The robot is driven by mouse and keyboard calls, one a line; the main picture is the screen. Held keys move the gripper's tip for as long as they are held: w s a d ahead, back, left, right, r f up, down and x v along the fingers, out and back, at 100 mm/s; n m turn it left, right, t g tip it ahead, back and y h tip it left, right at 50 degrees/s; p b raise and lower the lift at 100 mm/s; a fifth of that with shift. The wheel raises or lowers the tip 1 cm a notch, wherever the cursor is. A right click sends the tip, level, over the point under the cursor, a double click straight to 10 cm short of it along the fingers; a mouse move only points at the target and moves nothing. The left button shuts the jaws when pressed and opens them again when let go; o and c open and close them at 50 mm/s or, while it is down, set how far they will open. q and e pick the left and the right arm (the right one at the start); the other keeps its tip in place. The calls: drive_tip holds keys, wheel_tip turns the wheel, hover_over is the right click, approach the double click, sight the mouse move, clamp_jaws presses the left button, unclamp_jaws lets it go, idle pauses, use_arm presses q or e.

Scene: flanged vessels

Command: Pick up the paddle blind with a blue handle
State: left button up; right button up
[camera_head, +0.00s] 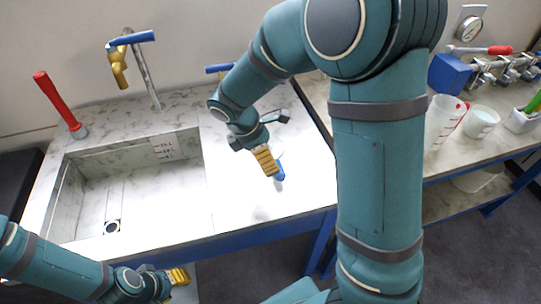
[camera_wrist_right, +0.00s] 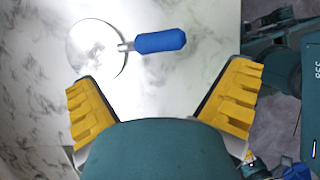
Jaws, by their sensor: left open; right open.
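The paddle blind (camera_wrist_right: 97,48) is a shiny round disc with a blue handle (camera_wrist_right: 160,41), lying flat on the marble counter in the right wrist view. The handle points right, beyond and between my fingertips. My left gripper (camera_head: 178,277) is open and low, in front of the counter's front edge.
A sink basin (camera_head: 140,195) is left of the blind. A red-handled lever (camera_head: 60,105) and a blue-handled tap (camera_head: 120,62) stand behind it. The right bench holds a blue block (camera_head: 450,74), clear beakers (camera_head: 442,118) and valves. My right arm hides the middle.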

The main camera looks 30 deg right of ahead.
drive_tip(key=x, duration=0.2)
drive_tip(key=shift+d+f, duration=0.15)
drive_tip(key=shift+f, duration=0.2)
drive_tip(key=shift+b+x, duration=1.2)
drive_tip(key=shift+x, duration=1.7)
drive_tip(key=shift+d+r, duration=0.1)
drive_tip(key=c, duration=1.2)
